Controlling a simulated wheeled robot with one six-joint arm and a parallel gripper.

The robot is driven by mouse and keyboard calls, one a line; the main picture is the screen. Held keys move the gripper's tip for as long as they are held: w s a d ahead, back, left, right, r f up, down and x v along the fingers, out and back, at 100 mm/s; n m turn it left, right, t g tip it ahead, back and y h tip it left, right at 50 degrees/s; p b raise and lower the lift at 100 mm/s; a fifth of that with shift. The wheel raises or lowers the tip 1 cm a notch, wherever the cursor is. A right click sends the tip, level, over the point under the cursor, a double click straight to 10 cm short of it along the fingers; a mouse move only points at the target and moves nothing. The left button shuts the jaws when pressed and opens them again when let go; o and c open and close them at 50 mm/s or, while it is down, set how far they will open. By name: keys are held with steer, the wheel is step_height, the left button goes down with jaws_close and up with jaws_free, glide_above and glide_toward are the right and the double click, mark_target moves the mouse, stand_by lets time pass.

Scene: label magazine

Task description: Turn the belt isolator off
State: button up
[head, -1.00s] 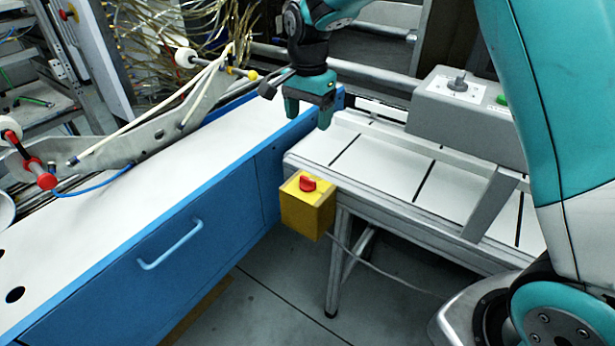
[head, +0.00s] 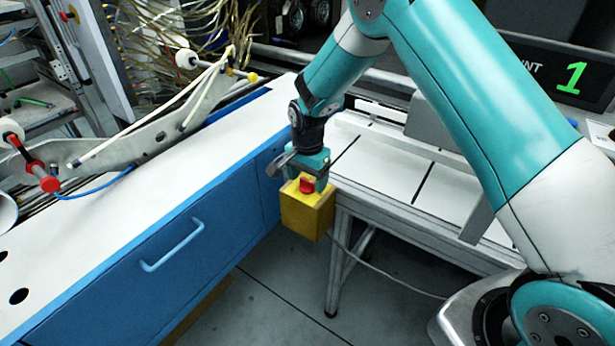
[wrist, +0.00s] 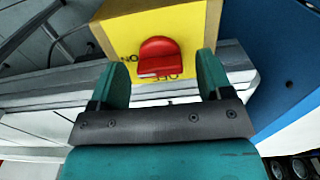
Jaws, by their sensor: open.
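The belt isolator is a yellow box (head: 308,216) with a red knob (head: 307,185) on its top face, fixed at the near left corner of the white conveyor. My gripper (head: 306,183) is over the box, pointing down at the knob. In the wrist view its two fingers (wrist: 160,80) are apart, one either side of the knob's line. I cannot tell whether they touch the knob.
The white conveyor (head: 385,170) runs to the right behind the box. A blue cabinet (head: 190,235) with a white top stands close on the left. A grey cable (head: 390,278) hangs from the box to the floor. A counter display (head: 560,78) reads 1.

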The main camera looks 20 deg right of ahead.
steer(key=shift+f, duration=0.1)
steer(key=c, duration=0.9)
steer(key=n, duration=0.4)
steer(key=shift+n, duration=0.4)
steer(key=n, duration=0.4)
steer(key=shift+n, duration=0.3)
steer(key=n, duration=0.4)
steer(key=shift+n+p, duration=0.3)
steer(key=shift+n, duration=1.9)
